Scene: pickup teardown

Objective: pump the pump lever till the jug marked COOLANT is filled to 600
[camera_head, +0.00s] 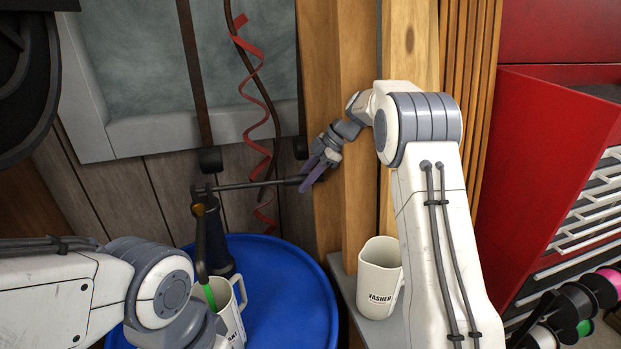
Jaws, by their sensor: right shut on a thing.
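A dark pump (217,243) stands on a blue drum (300,300). Its thin pump lever (250,184) runs nearly level to the right from the pump head. My right gripper (313,170) is shut on the lever's far right end. My left gripper is outside the view.
Another cream jug (376,283), marked "ASHER", stands on a grey ledge right of the drum, close to my right arm. A red cabinet (540,150) and several spools (575,305) are at the right. A red coil (262,110) hangs behind the lever.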

